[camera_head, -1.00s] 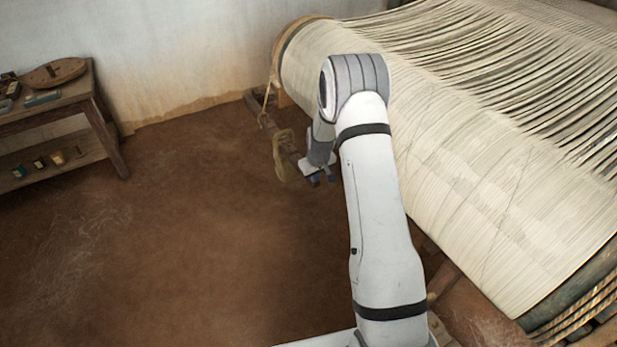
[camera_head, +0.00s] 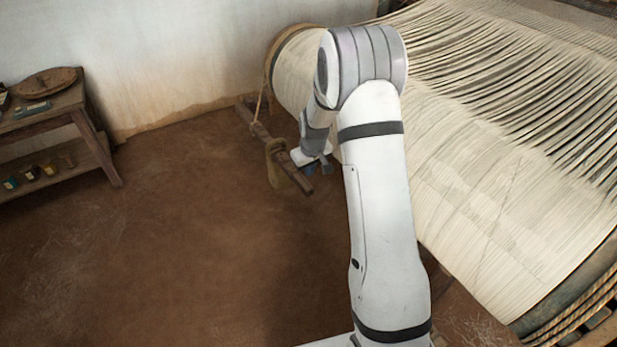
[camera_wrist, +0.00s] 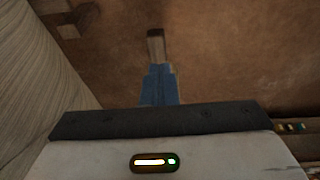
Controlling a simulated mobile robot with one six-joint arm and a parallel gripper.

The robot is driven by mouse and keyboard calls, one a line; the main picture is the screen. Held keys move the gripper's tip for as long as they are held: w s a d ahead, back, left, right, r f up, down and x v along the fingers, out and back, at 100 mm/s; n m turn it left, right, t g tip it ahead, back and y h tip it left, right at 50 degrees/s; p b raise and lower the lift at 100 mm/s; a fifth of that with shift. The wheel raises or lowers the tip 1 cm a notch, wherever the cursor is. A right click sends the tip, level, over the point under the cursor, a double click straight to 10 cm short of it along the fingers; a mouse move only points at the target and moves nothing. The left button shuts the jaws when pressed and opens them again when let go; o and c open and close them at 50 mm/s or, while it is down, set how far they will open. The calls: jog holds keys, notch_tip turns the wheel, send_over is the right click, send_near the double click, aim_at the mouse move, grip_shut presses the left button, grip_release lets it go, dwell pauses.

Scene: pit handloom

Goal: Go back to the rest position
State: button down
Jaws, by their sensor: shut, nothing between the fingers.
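My gripper (camera_head: 318,168) is at the lower end of my folded arm, left of the big warp roll (camera_head: 480,190) wound with cream threads. In the head view it is small and partly hidden, beside a wooden beam (camera_head: 297,178). In the wrist view the blue fingers (camera_wrist: 159,72) are together with nothing held between them. A narrow brown piece shows just beyond their tips; I cannot tell whether it is part of the beam. Brown earth floor lies beyond.
A wooden side table (camera_head: 85,105) with small jars stands at the left by the wall. The floor (camera_head: 180,240) between is open.

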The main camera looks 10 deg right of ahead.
jog(key=shift+v, duration=1.65)
jog(key=s+a+r+p, duration=0.1)
jog(key=s+r+p, duration=0.1)
jog(key=s+r, duration=0.65)
jog(key=s+a+r+m+p, duration=0.1)
jog(key=s+r, duration=0.6)
jog(key=s, duration=0.5)
jog(key=s+a+r+m+p, duration=0.1)
jog(key=s+r+m+p, duration=0.1)
jog(key=s+r, duration=0.5)
jog(key=s, duration=0.5)
jog(key=shift+s+r, duration=0.25)
jog(key=shift+r, duration=0.05)
jog(key=shift+a, duration=0.1)
